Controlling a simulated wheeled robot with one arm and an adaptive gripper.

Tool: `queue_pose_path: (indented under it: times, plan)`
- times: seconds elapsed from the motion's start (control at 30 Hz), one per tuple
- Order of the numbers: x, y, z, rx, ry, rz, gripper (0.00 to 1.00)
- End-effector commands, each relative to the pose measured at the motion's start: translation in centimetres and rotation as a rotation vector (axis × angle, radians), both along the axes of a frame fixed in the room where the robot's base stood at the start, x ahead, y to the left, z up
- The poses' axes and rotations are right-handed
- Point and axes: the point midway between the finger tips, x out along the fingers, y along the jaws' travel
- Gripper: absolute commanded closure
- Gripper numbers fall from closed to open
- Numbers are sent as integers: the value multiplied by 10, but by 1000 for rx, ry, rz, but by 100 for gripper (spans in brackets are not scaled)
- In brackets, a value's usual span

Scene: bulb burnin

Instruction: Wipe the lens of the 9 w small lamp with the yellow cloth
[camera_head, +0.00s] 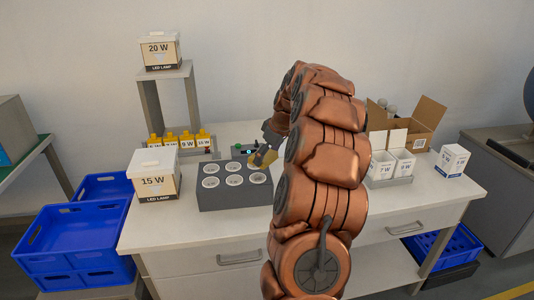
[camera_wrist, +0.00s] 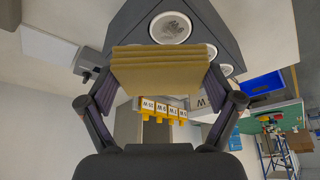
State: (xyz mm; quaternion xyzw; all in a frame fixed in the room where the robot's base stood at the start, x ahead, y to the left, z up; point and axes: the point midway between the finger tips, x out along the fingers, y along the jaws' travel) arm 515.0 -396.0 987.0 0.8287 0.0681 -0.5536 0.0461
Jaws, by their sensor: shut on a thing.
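My gripper (camera_wrist: 160,88) is shut on the folded yellow cloth (camera_wrist: 160,66), which spans between both fingers in the wrist view. In the head view the cloth (camera_head: 266,158) is just above the back right of the grey block (camera_head: 230,196), partly hidden by my arm. The block's top holds several round white lamp faces; one lamp face (camera_head: 234,180) is in its front row. In the wrist view a lamp face (camera_wrist: 170,27) shows just past the cloth. I cannot read wattages on these faces, so I cannot tell which is 9 W. Cloth contact with a lens cannot be made out.
Yellow tags (camera_head: 186,138) with wattage labels stand behind the block. A 15 W box (camera_head: 155,185) is left of it. Small white boxes (camera_head: 403,160) and an open carton (camera_head: 422,117) are at the right. Blue crates (camera_head: 75,245) are beside the table. The table front is mostly bare.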

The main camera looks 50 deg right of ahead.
Motion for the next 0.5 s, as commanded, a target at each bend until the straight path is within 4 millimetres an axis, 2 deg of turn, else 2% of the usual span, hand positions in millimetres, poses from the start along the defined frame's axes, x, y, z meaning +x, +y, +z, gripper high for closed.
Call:
queue_pose_path:
  times: [0.5]
  plan:
    - [-4, -3, -48, 3, 4, -6, 65]
